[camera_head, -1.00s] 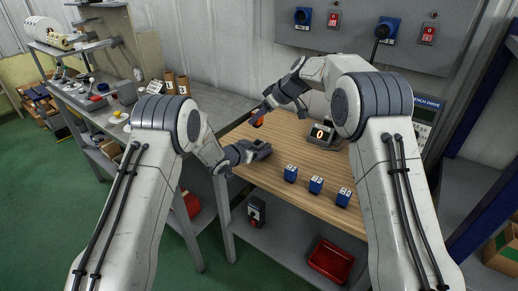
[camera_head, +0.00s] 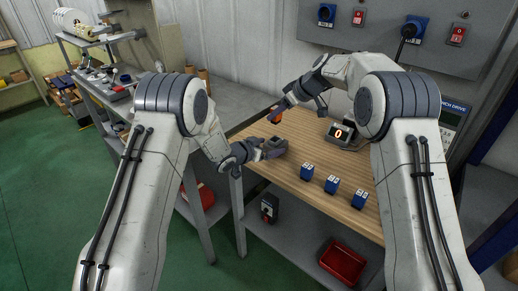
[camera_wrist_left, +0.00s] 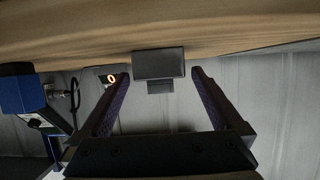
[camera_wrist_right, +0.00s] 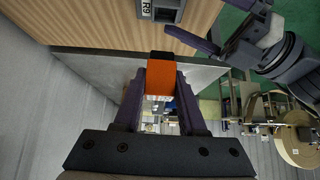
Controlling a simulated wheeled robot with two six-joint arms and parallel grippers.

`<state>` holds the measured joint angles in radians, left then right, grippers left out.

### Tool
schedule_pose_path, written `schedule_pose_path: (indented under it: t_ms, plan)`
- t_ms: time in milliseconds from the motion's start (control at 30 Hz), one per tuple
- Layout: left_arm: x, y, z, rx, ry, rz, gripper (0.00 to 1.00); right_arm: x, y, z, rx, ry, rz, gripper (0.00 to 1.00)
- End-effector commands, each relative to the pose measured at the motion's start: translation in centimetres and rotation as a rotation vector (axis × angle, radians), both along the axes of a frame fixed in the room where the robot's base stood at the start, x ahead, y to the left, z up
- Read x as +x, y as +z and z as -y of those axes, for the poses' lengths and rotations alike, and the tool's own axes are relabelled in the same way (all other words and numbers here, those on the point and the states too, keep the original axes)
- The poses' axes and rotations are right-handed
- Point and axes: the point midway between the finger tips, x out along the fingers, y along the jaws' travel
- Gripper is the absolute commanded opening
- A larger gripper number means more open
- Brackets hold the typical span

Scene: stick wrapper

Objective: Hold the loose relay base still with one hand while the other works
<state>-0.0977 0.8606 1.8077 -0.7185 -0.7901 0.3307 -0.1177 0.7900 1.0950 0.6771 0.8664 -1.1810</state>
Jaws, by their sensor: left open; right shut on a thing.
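The relay base is a small dark grey block (camera_head: 278,142) at the table's left end. In the left wrist view the base (camera_wrist_left: 158,63) sits between the tips of my open left gripper (camera_wrist_left: 160,75), with a gap on each side. The left gripper (camera_head: 274,152) is low at the table's near left edge. In the right wrist view the base (camera_wrist_right: 161,10) lies ahead, marked R9. My right gripper (camera_wrist_right: 160,75) is shut on an orange block (camera_wrist_right: 160,76) with a dark end. In the head view that block (camera_head: 276,117) is beyond the base, apart from it.
Three blue blocks (camera_head: 331,185) with white tops stand in a row on the wooden table (camera_head: 290,158). A display reading 0 (camera_head: 341,133) stands near the back. A red bin (camera_head: 343,263) sits on the lower shelf. The table's front is clear.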

Motion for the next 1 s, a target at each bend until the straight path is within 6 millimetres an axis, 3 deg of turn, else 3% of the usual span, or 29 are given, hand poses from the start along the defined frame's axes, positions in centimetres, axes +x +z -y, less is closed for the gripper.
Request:
schedule_pose_path:
  t_ms: [300, 1000]
  plan:
    - [-4.5, 2.4, -3.4, 0.000, 0.002, 0.000, 1.00, 0.0, 0.0, 0.0, 0.000, 0.000, 0.000, 0.00]
    - [-7.7, 6.5, -5.7, -0.001, 0.002, 0.001, 1.00, 0.0, 3.1, 0.0, 0.000, 0.000, 0.000, 0.00]
